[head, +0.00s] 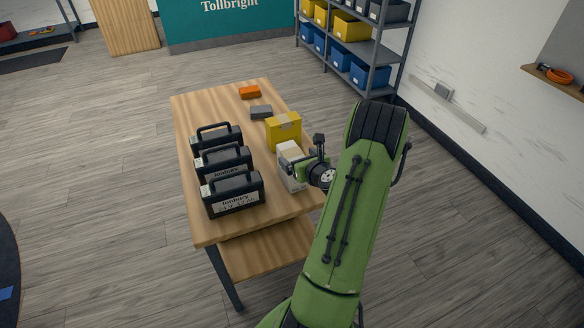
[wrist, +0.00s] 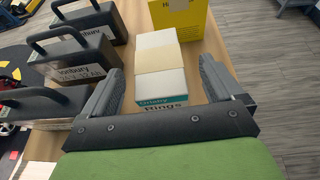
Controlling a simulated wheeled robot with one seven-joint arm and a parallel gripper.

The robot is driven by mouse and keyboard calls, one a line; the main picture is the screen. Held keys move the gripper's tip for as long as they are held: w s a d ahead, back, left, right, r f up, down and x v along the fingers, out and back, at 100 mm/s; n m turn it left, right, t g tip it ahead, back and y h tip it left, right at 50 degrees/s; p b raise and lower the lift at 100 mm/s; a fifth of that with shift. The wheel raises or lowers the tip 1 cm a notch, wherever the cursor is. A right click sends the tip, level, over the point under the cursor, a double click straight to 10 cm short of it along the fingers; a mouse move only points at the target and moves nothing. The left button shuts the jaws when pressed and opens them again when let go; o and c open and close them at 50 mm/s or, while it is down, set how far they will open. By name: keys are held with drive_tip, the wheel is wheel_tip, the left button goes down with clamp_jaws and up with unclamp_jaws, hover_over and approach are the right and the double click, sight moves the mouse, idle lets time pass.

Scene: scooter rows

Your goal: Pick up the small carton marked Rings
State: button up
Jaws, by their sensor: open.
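The small carton marked Rings (wrist: 160,68) is white with a teal band and a tan strip across its top. In the wrist view it stands between the two fingers of my gripper (wrist: 166,92), which are open with a gap on each side of it. The dark palm bar hides the lowest part of its front. In the head view the carton (head: 291,165) stands on the wooden table (head: 235,229) near its right edge. My gripper (head: 305,165) is at its right side there, and my arm partly blocks the view.
Several black Ionbury cases with handles (head: 233,193) stand in a row left of the carton. A yellow box (head: 284,132) stands just behind it. A grey block (head: 261,112) and an orange block (head: 250,92) lie farther back. The table's left strip is bare.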

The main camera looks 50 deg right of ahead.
sight(294, 156)
drive_tip(key=b+x, duration=0.1)
drive_tip(key=x, duration=0.4)
drive_tip(key=shift+w+a+f, duration=0.1)
drive_tip(key=shift+f, duration=0.15)
drive_tip(key=shift+r, duration=0.1)
drive_tip(key=c, duration=1.6)
